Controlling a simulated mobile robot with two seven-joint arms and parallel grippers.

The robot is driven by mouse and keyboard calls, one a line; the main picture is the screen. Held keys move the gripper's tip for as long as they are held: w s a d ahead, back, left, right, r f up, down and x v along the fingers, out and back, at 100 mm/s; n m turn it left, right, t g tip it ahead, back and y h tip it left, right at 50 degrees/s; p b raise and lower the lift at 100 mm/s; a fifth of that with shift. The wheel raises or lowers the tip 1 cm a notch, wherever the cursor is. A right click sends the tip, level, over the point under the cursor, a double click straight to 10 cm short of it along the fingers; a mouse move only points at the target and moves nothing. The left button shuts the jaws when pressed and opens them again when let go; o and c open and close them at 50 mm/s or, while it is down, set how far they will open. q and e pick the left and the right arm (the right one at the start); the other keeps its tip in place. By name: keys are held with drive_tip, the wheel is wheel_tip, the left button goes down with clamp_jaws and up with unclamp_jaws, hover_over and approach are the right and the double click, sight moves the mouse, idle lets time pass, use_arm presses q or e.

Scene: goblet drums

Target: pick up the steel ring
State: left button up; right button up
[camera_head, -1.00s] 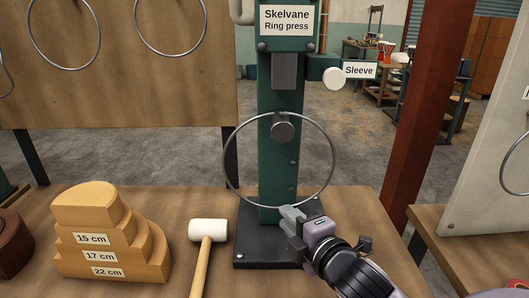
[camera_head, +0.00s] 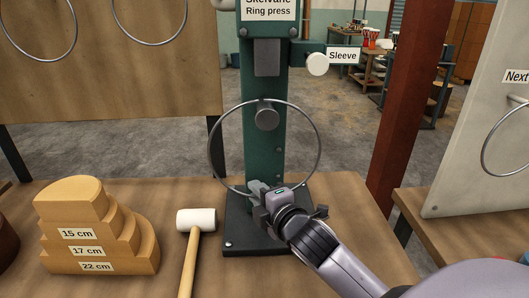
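The steel ring (camera_head: 320,153) is a thin, large hoop in front of the green ring press. Its top passes just over the round grey peg (camera_head: 266,117) on the press column, and it appears to hang there. My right gripper (camera_head: 259,189) is at the bottom of the ring, its fingers overlapping the lower rim in the picture. The fingers are small and seen from behind, so whether they are open or closed around the rim is unclear. My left gripper is out of view.
The press (camera_head: 262,158) stands on a dark base on the wooden bench. A white-headed mallet (camera_head: 196,220) and stepped wooden blocks (camera_head: 98,235) lie left of it. A red-brown post (camera_head: 405,110) rises at right. Other rings hang on boards at left and right.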

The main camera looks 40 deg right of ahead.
clamp_jaws()
drive_tip(key=shift+r, duration=0.1)
idle(1.2)
